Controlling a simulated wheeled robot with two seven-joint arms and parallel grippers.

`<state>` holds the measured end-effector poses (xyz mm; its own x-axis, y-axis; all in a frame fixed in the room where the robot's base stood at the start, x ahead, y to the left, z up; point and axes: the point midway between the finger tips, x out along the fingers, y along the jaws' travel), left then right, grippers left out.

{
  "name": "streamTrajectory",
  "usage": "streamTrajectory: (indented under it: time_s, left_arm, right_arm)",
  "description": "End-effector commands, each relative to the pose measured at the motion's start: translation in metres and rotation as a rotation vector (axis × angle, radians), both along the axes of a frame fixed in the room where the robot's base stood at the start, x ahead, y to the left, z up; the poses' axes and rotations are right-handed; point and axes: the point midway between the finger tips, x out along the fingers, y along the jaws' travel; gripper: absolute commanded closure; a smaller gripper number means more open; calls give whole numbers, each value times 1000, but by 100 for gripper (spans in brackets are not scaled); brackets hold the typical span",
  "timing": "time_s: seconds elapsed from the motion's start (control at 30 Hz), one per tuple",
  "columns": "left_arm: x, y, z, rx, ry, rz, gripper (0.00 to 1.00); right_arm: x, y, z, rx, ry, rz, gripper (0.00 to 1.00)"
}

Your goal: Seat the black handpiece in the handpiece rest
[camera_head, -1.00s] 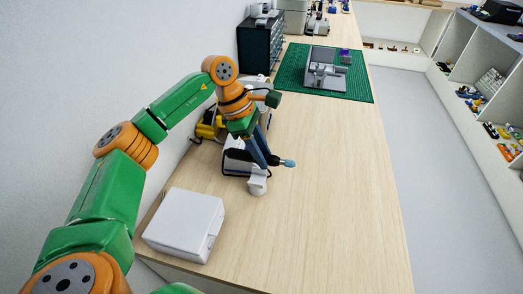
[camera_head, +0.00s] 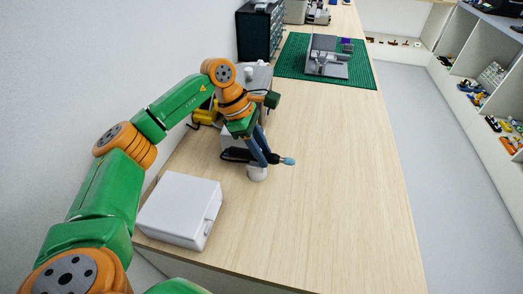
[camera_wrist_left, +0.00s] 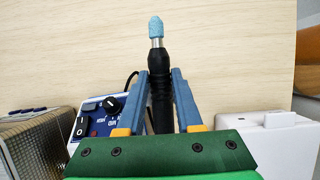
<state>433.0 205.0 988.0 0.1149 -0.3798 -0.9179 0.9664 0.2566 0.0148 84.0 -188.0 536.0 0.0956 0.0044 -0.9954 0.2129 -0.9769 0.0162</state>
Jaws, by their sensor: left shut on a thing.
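The black handpiece (camera_wrist_left: 158,85) with a light blue tip is held between the blue fingers of my left gripper (camera_wrist_left: 160,76) in the left wrist view. In the head view the handpiece (camera_head: 283,160) lies roughly level, its blue tip pointing right, and my left gripper (camera_head: 268,158) is shut on it. A small white stand (camera_head: 257,174), seemingly the handpiece rest, is just below the fingers. The gripper partly covers it; I cannot tell whether the handpiece touches it. My right gripper is out of view.
A blue-and-white control box (camera_wrist_left: 98,118) with a knob and switch is beside the gripper. A white box (camera_head: 180,211) stands at the near left. A green mat (camera_head: 290,62) with a grey fixture (camera_head: 327,65) is farther back. The bench right of the handpiece is clear.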

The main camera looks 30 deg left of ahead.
Motion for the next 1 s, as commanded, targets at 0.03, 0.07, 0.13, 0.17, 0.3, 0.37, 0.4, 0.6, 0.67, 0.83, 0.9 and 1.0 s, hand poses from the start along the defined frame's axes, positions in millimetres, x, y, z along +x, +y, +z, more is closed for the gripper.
streamTrajectory:
  time_s: [0.03, 0.07, 0.13, 0.17, 0.3, 0.37, 0.4, 0.6, 0.67, 0.83, 0.9, 1.0]
  left_arm:
    - [-6, 0, -12, 13, 32, -11, 100]
    - [-6, 0, -12, 13, 32, -11, 100]
    - [-6, 0, -12, 13, 32, -11, 100]
    - [-6, 0, -13, 13, 33, -11, 100]
    - [-6, 0, -13, 12, 33, -11, 100]
    - [-6, 0, -13, 12, 33, -11, 100]
    - [-6, 0, -13, 12, 33, -11, 60]
    - [-6, 0, -13, 12, 33, -12, 31]
    - [-6, 0, -13, 12, 33, -12, 31]
    - [-6, 2, -9, 12, 30, -10, 31]
    - [-7, 6, 3, 9, 23, -8, 31]
    - [-9, 15, 27, 7, 10, -4, 31]
  right_arm:
    - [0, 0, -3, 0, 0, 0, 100]
    - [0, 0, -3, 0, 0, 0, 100]
    - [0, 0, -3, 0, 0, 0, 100]
    - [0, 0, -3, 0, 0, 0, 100]
    - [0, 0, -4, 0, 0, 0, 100]
    - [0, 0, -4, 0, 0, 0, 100]
    - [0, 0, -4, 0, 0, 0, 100]
    - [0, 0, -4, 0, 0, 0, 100]
    - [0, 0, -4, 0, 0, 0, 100]
    - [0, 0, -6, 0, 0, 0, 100]
    - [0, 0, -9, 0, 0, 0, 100]
    - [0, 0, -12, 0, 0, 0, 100]
